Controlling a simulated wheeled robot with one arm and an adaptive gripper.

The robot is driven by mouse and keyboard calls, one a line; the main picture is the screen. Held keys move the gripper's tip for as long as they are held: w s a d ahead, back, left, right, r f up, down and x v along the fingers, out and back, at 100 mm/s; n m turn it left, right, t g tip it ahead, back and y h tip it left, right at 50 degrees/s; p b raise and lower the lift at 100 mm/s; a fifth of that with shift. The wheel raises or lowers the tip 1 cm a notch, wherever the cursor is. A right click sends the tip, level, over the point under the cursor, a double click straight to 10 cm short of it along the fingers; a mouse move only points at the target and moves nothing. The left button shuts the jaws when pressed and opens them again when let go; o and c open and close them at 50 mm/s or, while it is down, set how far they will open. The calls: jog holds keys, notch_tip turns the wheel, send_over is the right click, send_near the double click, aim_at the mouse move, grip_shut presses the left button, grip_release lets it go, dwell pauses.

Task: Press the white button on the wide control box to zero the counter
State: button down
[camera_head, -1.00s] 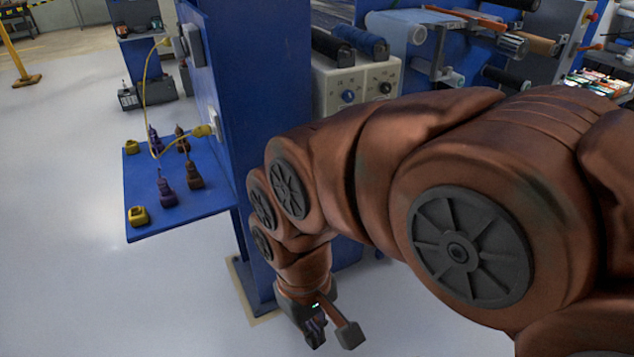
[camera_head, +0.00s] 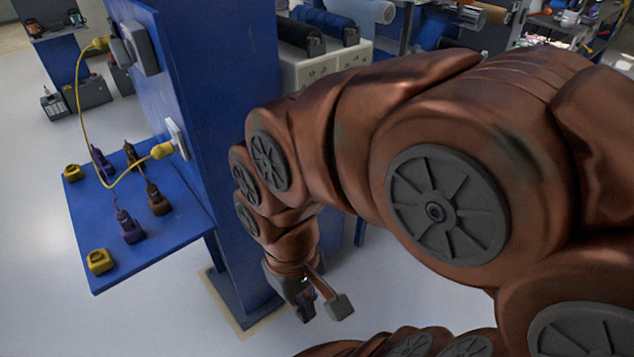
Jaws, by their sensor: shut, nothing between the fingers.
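My gripper (camera_head: 321,307) hangs low in front of the blue column, pointing down over the floor. It is shut with nothing between its fingers. A pale box (camera_head: 322,65) with dark markings stands behind my arm at the upper middle, and my arm hides its lower front. I cannot tell whether this is the wide control box. No white button can be made out, and no counter is recognisable. My gripper is well below this box and apart from it.
A blue column (camera_head: 207,75) stands left of my arm. A blue shelf (camera_head: 175,235) juts left with purple and brown tools and yellow blocks. A yellow cable (camera_head: 80,115) loops to a white socket plate (camera_head: 178,138). Dark rollers (camera_head: 300,38) lie atop the pale box.

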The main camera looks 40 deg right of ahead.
jog(key=shift+w, duration=0.1)
jog(key=w+d+f+n+t+h+b, duration=0.15)
jog(key=w+d+f+b, duration=0.3)
jog(key=w+d, duration=0.65)
jog(key=w+d+f+n+t+h+b, duration=0.1)
jog(key=w+d+f+t+h+b, duration=0.3)
jog(key=w+d, duration=0.65)
jog(key=w+d+f+n+t+h+b, duration=0.15)
jog(key=w+d+f+b, duration=0.55)
jog(key=d, duration=0.8)
jog(key=w+d+f+n+t+y+b, duration=0.1)
jog(key=w+d+f+n+y+b, duration=0.1)
jog(key=f, duration=0.7)
jog(key=w+d+f+n+t+y+b, duration=0.2)
jog(key=d+f+b, duration=0.3)
jog(key=f, duration=0.4)
jog(key=shift+f+n+t+y+b, duration=0.3)
jog(key=shift+f+n+y+b, duration=0.15)
jog(key=shift+n, duration=0.45)
jog(key=shift+w+d+r, duration=0.1)
jog(key=shift+w, duration=0.1)
